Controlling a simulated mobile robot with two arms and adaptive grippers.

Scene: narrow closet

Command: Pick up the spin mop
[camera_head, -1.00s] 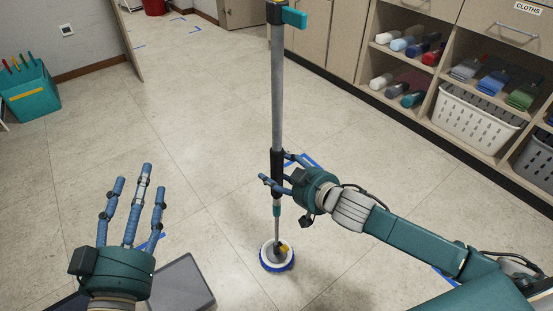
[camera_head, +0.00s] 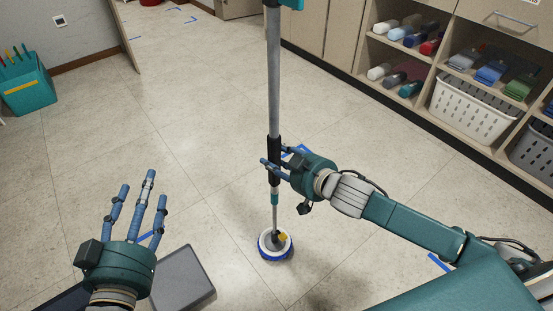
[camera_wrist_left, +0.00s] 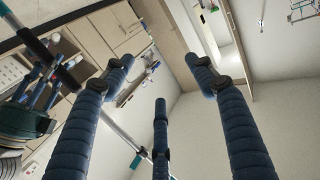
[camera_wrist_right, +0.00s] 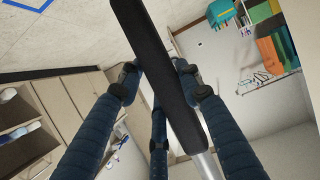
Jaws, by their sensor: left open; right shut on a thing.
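The spin mop (camera_head: 274,90) stands nearly upright in the head view, with a grey pole, a black grip and a round white and blue head (camera_head: 275,244) near the floor. I cannot tell whether the head touches the floor. My right gripper (camera_head: 275,168) is shut around the black grip low on the pole. The black grip (camera_wrist_right: 160,75) crosses between the fingers in the right wrist view. My left gripper (camera_head: 135,205) is open and empty at the lower left, apart from the mop. The pole (camera_wrist_left: 110,125) also shows in the left wrist view. The pole's top is cut off in the head view.
A teal bin (camera_head: 28,88) stands at the far left by the wall. Shelves with rolled cloths (camera_head: 408,70) and a white basket (camera_head: 472,108) line the right side. The tiled floor (camera_head: 190,130) between them is clear.

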